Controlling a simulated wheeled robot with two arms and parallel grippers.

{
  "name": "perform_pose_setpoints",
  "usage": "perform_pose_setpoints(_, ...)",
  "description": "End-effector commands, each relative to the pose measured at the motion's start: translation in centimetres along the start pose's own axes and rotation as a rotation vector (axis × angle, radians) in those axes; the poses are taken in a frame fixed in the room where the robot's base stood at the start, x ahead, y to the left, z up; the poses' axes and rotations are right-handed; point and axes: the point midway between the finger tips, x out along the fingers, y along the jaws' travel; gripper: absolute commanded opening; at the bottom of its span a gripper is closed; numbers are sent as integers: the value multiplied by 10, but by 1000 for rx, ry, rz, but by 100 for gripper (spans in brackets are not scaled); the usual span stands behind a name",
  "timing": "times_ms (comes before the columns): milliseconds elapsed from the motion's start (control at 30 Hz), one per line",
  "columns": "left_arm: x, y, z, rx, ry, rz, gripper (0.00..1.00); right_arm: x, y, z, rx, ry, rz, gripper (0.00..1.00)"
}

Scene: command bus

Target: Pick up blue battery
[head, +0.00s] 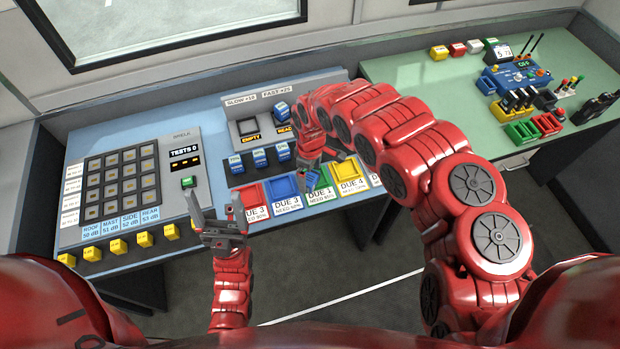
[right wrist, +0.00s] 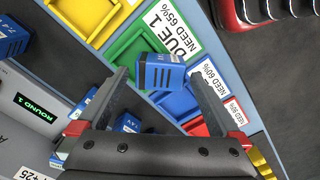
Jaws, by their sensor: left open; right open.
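A small blue battery (right wrist: 157,72) lies between the open fingers of my right gripper (right wrist: 155,85) in the right wrist view, near their tips. I cannot tell whether either finger touches it. It appears over the border of the green tray (right wrist: 125,50) and the blue tray (right wrist: 185,100). In the head view my right gripper (head: 330,158) is above the tray row, with a blue battery (head: 309,181) beside it, partly hidden. Other blue batteries (head: 260,158) stand in a row behind the trays, and one (head: 282,110) sits further back. My left gripper (head: 222,228) is open and empty, near the front edge.
A red tray (head: 251,195) and a yellow tray (head: 349,170) flank the blue and green ones. A keypad panel (head: 123,180) with yellow blocks (head: 118,246) is at left. A green table (head: 420,90) at right holds a blue device (head: 515,75) and small crates.

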Motion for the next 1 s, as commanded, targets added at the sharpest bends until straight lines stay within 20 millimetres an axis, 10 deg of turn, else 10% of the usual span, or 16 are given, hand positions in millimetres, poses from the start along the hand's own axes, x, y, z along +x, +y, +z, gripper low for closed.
perform_pose_setpoints(467,4,0,-1,0,0,0,80,20,0,0,0,0,1,100)
perform_pose_setpoints(1000,5,0,-1,0,0,0,80,20,0,0,-1,0,1,11)
